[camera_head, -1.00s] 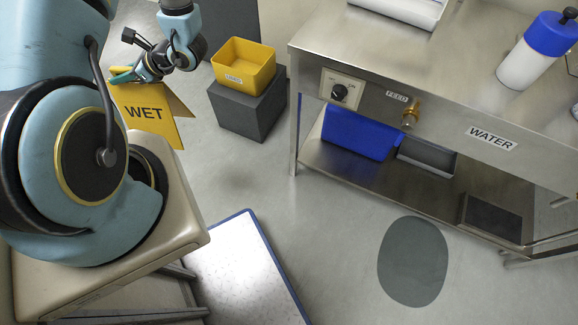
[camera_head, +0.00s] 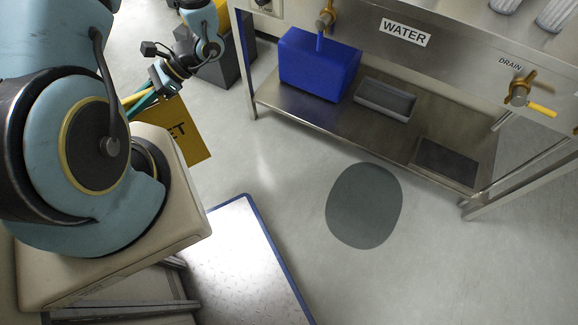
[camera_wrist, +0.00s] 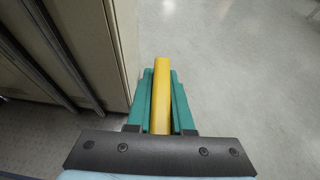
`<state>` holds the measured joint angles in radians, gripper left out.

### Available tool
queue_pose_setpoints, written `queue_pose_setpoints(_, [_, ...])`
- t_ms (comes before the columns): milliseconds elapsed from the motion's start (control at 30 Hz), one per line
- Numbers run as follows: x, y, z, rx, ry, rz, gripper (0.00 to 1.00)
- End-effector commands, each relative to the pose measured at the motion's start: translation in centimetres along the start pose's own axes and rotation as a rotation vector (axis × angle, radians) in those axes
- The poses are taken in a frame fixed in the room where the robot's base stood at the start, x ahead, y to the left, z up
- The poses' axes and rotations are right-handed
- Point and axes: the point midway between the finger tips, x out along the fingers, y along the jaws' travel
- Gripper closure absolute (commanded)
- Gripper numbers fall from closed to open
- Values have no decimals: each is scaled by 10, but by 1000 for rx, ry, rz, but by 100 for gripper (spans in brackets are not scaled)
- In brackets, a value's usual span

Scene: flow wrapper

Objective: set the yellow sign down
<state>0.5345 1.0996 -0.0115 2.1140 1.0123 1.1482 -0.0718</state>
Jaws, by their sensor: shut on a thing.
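The yellow sign (camera_head: 184,138) hangs from my gripper (camera_head: 138,99) at the left of the head view. Part of its black lettering shows, and my own arm and body hide the rest of it. In the wrist view, my gripper (camera_wrist: 161,100) has its green fingers shut on the sign's yellow top edge (camera_wrist: 161,88), which runs lengthwise between them. Bare floor shows past the fingertips. I cannot tell how high the sign's lower edge is above the floor.
A dark grey round patch (camera_head: 365,206) lies on the open floor. A steel bench (camera_head: 330,129) stands at the back right, with a blue bin (camera_head: 318,68) on its lower shelf. A blue-edged plate (camera_head: 247,262) lies near my base. Beige cabinets (camera_wrist: 90,50) stand left in the wrist view.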

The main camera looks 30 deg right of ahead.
Motion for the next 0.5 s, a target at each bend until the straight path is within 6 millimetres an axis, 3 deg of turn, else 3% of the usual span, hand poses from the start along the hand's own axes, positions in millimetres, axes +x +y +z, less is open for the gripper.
queue_pose_setpoints(33, [8,16,-33,-32,2,76,100])
queue_pose_setpoints(233, [2,84,-104,-161,1,393,100])
queue_pose_setpoints(500, [-38,161,-206,-338,1,821,100])
